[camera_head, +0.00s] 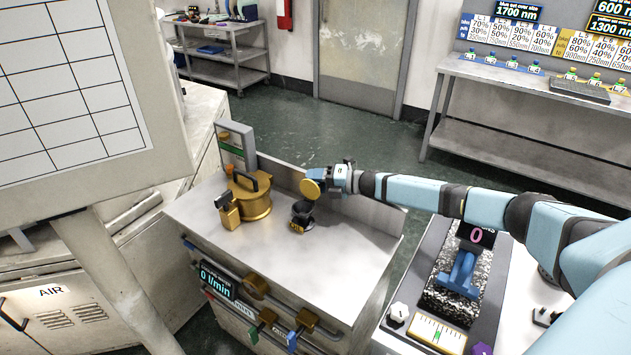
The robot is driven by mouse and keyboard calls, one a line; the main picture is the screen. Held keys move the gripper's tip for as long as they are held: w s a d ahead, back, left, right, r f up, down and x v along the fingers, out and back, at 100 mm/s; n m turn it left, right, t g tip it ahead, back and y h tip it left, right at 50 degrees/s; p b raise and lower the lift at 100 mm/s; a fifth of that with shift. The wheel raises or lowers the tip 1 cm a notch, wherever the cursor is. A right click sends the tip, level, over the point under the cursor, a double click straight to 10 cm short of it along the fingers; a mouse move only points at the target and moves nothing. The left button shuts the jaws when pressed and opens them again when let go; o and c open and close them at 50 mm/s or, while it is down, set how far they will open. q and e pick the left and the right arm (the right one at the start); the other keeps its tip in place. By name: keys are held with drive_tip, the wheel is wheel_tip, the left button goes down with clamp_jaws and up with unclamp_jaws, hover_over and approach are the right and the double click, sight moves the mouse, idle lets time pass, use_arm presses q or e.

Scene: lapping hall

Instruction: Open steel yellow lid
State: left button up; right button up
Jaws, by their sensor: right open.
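A small dark steel cup (301,214) with a yellow label stands on the metal bench top, its dark mouth facing up. A round yellow lid (309,189) stands tilted up just above and behind the cup's rim, its flat face toward me. Whether a hinge joins it to the cup is too small to tell. My right gripper (321,178) is open right behind and beside the lid, its arm coming in from the right. Whether a finger touches the lid cannot be told. My left gripper is not in view.
A larger brass pot (253,198) with a black handle stands left of the cup, with a small brass block (228,213) beside it. A metal panel (279,177) edges the bench's back. A machine with a blue fixture (459,275) stands right.

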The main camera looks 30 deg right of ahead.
drive_tip(key=shift+s+d, duration=0.4)
drive_tip(key=shift+s, duration=0.05)
drive_tip(key=b+v, duration=0.1)
drive_tip(key=v, duration=1.1)
drive_tip(key=shift+s+d, duration=0.25)
drive_tip(key=shift+d, duration=0.1)
